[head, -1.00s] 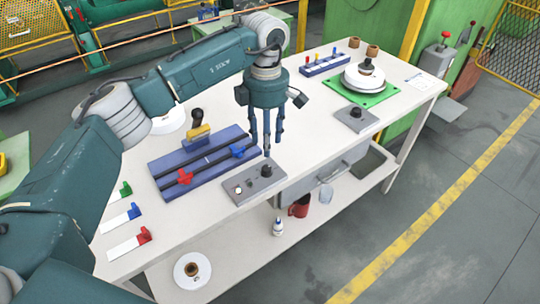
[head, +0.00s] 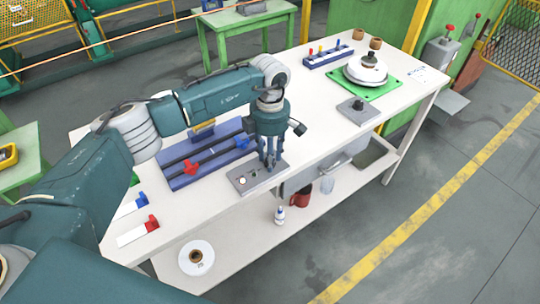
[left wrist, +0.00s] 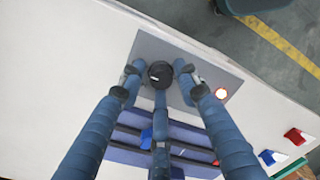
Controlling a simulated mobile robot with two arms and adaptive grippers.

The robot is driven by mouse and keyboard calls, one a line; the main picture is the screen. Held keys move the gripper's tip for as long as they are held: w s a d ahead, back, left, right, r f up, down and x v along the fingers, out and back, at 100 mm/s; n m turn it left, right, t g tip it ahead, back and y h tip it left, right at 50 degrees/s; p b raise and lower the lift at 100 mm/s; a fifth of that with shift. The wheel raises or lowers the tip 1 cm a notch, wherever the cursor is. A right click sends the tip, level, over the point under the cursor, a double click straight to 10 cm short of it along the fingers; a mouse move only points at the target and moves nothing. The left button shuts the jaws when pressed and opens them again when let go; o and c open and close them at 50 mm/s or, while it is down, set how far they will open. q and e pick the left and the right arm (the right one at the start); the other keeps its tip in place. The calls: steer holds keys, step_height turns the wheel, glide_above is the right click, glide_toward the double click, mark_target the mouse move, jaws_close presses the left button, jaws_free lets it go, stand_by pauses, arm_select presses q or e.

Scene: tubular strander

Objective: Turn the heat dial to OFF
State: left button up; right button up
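A grey plate (head: 244,183) with a black round dial and a small lamp (head: 242,181) lies near the front edge of the white table. My left gripper (head: 269,164) is low over the plate, fingers pointing down around the dial. In the left wrist view the gripper (left wrist: 160,75) is open, with small gaps beside the dial. The dial's markings cannot be read. My right gripper is not in view.
A blue slotted fixture (head: 205,160) with red and blue clamps lies just left of the plate. A second grey plate with a black knob (head: 358,104) and a green mat (head: 385,87) with a white reel stand farther right. The table between is clear.

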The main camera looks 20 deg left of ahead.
arm_select(q)
jaws_close()
steer(key=shift+n+b, duration=0.3)
steer(key=shift+n, duration=0.2)
steer(key=n+b, duration=0.1)
steer(key=n, duration=0.2)
steer(key=n+b, duration=0.1)
steer(key=n, duration=0.1)
steer(key=shift+n, duration=0.4)
steer(key=n+b, duration=0.1)
steer(key=n, duration=0.4)
steer(key=shift+b, duration=0.3)
steer(key=n+b, duration=0.1)
steer(key=n, duration=0.5)
steer(key=shift+a+r+t, duration=0.1)
steer(key=shift+t, duration=0.2)
steer(key=n, duration=0.4)
steer(key=shift+n, duration=0.3)
steer(key=n, duration=0.4)
steer(key=shift+b, duration=0.35)
steer(key=n, duration=0.5)
steer(key=shift+r, duration=0.1)
steer(key=n, duration=0.4)
steer(key=shift+n, duration=0.3)
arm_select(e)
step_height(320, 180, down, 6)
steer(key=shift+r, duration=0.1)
